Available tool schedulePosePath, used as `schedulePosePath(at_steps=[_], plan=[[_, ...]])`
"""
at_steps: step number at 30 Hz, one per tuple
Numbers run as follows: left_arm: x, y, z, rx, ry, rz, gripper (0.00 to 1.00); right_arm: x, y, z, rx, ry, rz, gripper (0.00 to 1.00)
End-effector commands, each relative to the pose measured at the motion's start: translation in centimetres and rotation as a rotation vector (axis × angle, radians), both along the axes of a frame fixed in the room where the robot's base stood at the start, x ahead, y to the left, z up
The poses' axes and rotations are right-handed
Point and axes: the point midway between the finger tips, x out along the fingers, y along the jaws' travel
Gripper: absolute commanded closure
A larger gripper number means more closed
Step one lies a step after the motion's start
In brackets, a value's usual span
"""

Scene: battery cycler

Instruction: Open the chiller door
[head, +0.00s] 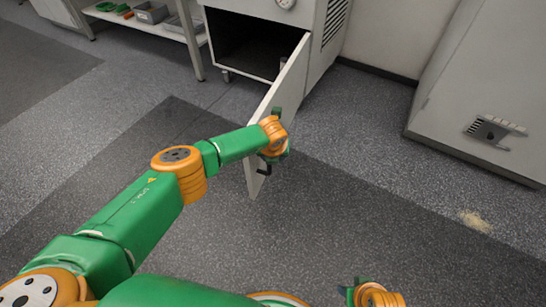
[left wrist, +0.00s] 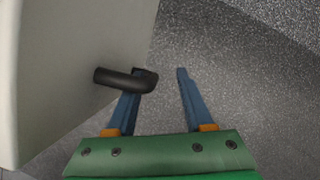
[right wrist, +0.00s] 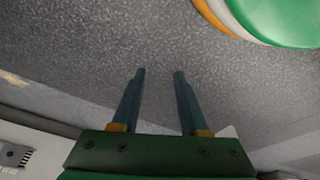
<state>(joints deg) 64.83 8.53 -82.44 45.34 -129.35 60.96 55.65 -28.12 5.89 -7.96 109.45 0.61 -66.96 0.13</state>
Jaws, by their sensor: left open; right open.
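The white chiller (head: 320,45) stands at the top middle of the head view. Its door (head: 286,88) is swung well out from the body, and the dark interior shows. A black bent handle (head: 264,169) sticks out from the door near its free edge. In the left wrist view the handle (left wrist: 122,80) crosses over the left-hand finger. My right gripper (right wrist: 158,72) is open and empty over the floor, away from the door.
A white shelf bench (head: 185,35) with grey and green trays stands left of the chiller. A large pale cabinet (head: 480,85) stands at the right. A light stain (head: 475,221) marks the floor. The floor around the door is otherwise clear.

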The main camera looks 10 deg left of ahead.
Motion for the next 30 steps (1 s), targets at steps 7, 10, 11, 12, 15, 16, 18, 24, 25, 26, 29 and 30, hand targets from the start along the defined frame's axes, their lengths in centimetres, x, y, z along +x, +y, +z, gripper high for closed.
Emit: schedulePosePath(at_steps=[7, 10, 11, 12, 15, 16, 18, 24, 25, 26, 29, 30], plan=[[0.4, 0.0, 0.4, 0.0, -0.014, -0.003, 0.5, 0.0, 0.0, 0.1, 0.0, 0.0, 0.0, 0.56], [0.4, 0.0, 0.5, 0.0, -0.013, -0.003, 0.5, 0.0, 0.0, 0.1, 0.0, 0.0, 0.0, 0.56], [0.3, 0.0, 0.5, 0.0, -0.013, -0.003, 0.5, 0.0, 0.0, 0.2, 0.0, -0.002, 0.0, 0.56], [0.3, 0.0, 0.7, 0.0, -0.013, -0.003, 0.5, 0.0, 0.0, 0.1, 0.0, -0.002, 0.0, 0.56], [0.1, -0.1, 1.4, -0.001, -0.012, -0.003, 0.5, -0.5, -0.1, -1.0, -0.005, 0.012, 0.001, 0.56], [0.0, -0.1, 1.6, -0.001, -0.012, -0.005, 0.5, -0.6, -0.2, -1.3, -0.005, 0.015, 0.001, 0.56], [-0.2, -0.1, 2.2, -0.002, -0.012, -0.004, 0.5, -1.1, -0.3, -2.2, -0.008, 0.022, 0.003, 0.56], [-0.8, -0.2, 3.9, -0.001, -0.012, -0.005, 0.5, -2.8, -0.7, -4.5, -0.014, 0.042, 0.006, 0.56], [-0.9, -0.2, 4.1, -0.001, -0.013, -0.005, 0.5, -3.1, -0.8, -4.8, -0.016, 0.045, 0.007, 0.56], [-1.0, -0.2, 4.4, -0.002, -0.014, -0.004, 0.5, -3.4, -0.8, -5.1, -0.016, 0.047, 0.008, 0.56], [-1.3, -0.3, 5.1, -0.002, -0.013, -0.004, 0.5, -4.4, -1.0, -6.0, -0.019, 0.055, 0.01, 0.56], [-1.5, -0.3, 5.4, -0.003, -0.014, -0.003, 0.5, -4.7, -1.1, -6.2, -0.02, 0.058, 0.011, 0.56]])
